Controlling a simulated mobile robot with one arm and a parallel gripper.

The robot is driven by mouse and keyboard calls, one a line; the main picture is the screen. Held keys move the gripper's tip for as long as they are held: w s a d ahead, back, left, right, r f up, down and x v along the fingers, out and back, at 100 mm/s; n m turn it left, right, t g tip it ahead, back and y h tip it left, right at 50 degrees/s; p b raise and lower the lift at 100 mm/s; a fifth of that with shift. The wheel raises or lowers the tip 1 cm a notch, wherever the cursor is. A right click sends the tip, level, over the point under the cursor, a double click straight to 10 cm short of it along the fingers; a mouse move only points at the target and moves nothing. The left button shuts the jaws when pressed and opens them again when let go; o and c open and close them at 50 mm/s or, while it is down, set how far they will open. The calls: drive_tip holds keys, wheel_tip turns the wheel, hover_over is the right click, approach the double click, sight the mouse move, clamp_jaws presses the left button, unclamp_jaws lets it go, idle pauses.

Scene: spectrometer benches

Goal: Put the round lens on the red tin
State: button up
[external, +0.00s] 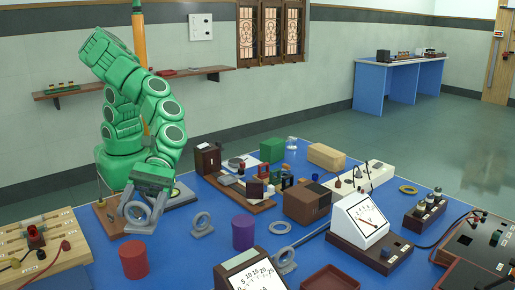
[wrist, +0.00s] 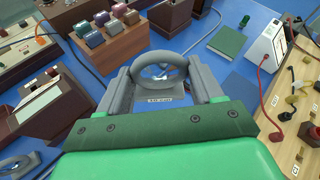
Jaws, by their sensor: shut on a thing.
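The round lens, a grey ring on a flat foot, is between my gripper's fingers; in the external view the lens (external: 138,213) is at the left of the blue bench. It also shows in the wrist view (wrist: 160,85), with a small label on its foot. My gripper (external: 146,196) is shut on it, one finger at each side; the gripper also shows in the wrist view (wrist: 161,95). The red tin (external: 133,259), a plain upright cylinder, stands in front of the lens, nearer the camera. I cannot make out the tin in the wrist view.
A purple cylinder (external: 243,232) stands to the right, with similar grey ring lenses (external: 202,224) and (external: 283,259) near it. A wooden terminal board (external: 40,250) lies left of the tin. A dial meter (external: 250,272) stands at the front. Some blue bench is clear around the tin.

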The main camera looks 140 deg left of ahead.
drive_tip(key=s+a+r+m+g+h, duration=0.2)
drive_tip(key=s+m+g, duration=0.3)
drive_tip(key=s, duration=0.5)
drive_tip(key=s+a+r+m+g+h, duration=0.15)
drive_tip(key=s+m+g, duration=0.3)
drive_tip(key=s, duration=0.55)
hover_over(138, 246)
drive_tip(key=shift+g, duration=0.45)
drive_tip(key=shift+s+a+f, duration=0.1)
drive_tip(key=shift+s+f, duration=0.1)
drive_tip(key=shift+f, duration=2.1)
drive_tip(key=shift+s+f, duration=0.15)
drive_tip(key=shift+f, duration=2.15)
drive_tip(key=shift+w+f, duration=0.25)
drive_tip(key=shift+f, duration=1.65)
